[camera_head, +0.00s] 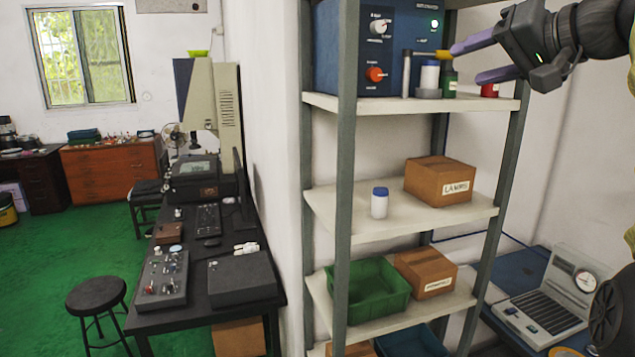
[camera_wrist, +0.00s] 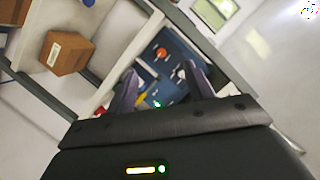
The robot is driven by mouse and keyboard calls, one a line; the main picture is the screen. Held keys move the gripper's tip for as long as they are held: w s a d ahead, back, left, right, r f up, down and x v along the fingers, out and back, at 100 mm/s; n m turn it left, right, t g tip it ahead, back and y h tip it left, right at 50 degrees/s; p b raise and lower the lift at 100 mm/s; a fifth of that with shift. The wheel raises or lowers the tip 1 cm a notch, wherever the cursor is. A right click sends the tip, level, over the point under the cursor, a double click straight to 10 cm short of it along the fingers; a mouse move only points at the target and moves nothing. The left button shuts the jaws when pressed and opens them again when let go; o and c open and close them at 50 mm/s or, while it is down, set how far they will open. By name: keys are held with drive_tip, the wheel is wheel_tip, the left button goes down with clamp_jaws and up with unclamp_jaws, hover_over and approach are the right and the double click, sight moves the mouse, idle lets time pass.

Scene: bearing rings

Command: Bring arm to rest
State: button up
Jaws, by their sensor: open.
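My gripper (camera_head: 478,57) is at the upper right in the head view, in front of the top shelf of the rack. Its two purple fingers point left and stand apart, with nothing held between them. In the wrist view my gripper (camera_wrist: 160,85) also shows with fingers spread, and the blue box and small items lie beyond it. My arm (camera_head: 600,28) comes in from the right edge, mostly out of the picture.
The shelf rack (camera_head: 345,180) holds a blue demagnetizer-like box (camera_head: 345,60), small bottles (camera_head: 430,75), a white jar (camera_head: 379,203), a cardboard box (camera_head: 440,181) and a green bin (camera_head: 367,290). A gauge case (camera_head: 545,310) lies lower right.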

drive_tip(key=w+a+f+m+g+h, duration=0.2)
drive_tip(key=f+g, duration=0.1)
drive_tip(key=f, duration=1.3)
drive_tip(key=w+a+f+m+g+h, duration=0.1)
drive_tip(key=w+f+g+h, duration=0.15)
drive_tip(key=f, duration=1.25)
drive_tip(key=s+a+f+n+g+h, duration=0.1)
drive_tip(key=s+a+f+n+g, duration=0.1)
drive_tip(key=s+f, duration=0.8)
drive_tip(key=s+a+f+n+g+h, duration=0.2)
drive_tip(key=s+a+f, duration=0.2)
drive_tip(key=s+f, duration=0.6)
wheel_tip(320, 180, down, 7)
drive_tip(key=shift+s+r+n+g, duration=0.15)
drive_tip(key=shift+r+n+g, duration=0.05)
drive_tip(key=shift+n+g, duration=0.15)
drive_tip(key=c, duration=0.3)
drive_tip(key=shift+c, duration=0.3)
